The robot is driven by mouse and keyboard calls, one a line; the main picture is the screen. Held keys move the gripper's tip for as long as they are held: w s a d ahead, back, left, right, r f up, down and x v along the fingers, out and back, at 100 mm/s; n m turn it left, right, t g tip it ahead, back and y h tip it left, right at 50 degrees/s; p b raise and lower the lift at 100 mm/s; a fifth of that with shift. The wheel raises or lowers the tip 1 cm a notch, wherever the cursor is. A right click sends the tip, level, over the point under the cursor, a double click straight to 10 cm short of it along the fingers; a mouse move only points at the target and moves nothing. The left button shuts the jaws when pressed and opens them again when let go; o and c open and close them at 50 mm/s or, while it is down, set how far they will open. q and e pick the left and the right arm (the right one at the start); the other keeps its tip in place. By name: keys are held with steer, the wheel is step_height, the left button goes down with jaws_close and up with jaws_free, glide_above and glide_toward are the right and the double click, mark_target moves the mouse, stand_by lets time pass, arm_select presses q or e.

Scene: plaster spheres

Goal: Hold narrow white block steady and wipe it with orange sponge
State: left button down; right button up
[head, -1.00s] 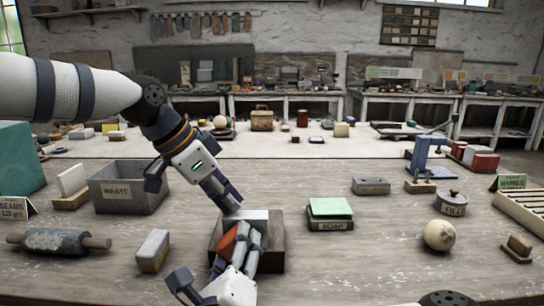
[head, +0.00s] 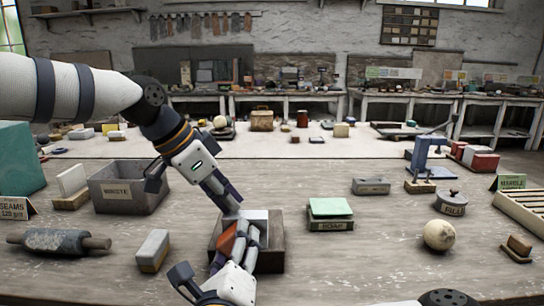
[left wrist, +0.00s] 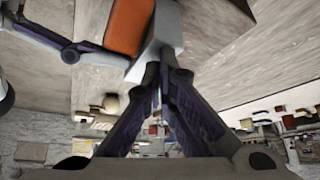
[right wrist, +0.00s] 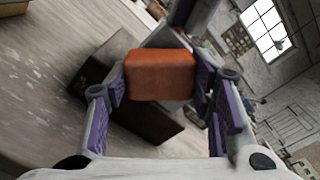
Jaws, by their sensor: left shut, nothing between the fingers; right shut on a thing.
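In the left wrist view the white block (left wrist: 165,35) shows just beyond the closed fingertips. My right gripper (head: 238,247) is shut on the orange sponge (right wrist: 160,75), which fills the space between its fingers. In the head view the sponge (head: 226,241) is partly hidden by the fingers and lies beside the block; contact is not clear.
A grey labelled bin (head: 130,190) stands left of the box, and a green-topped soap block (head: 330,208) to its right.

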steer(key=shift+a+f, duration=0.45)
steer(key=shift+f, duration=0.35)
steer(key=shift+c, duration=0.5)
steer(key=shift+d+r, duration=0.15)
steer(key=shift+c, duration=0.9)
steer(key=shift+d+r, duration=1)
steer(key=shift+r, duration=0.05)
steer(key=shift+o, duration=0.2)
steer(key=shift+a+f, duration=1.15)
steer(key=shift+f, duration=0.05)
steer(key=shift+w+d+r, duration=0.1)
steer(key=shift+d+r, duration=1.1)
steer(key=shift+r, duration=0.1)
steer(key=shift+c, duration=0.2)
steer(key=shift+s+a+f, duration=0.65)
steer(key=shift+s, duration=0.05)
steer(key=shift+w, duration=0.65)
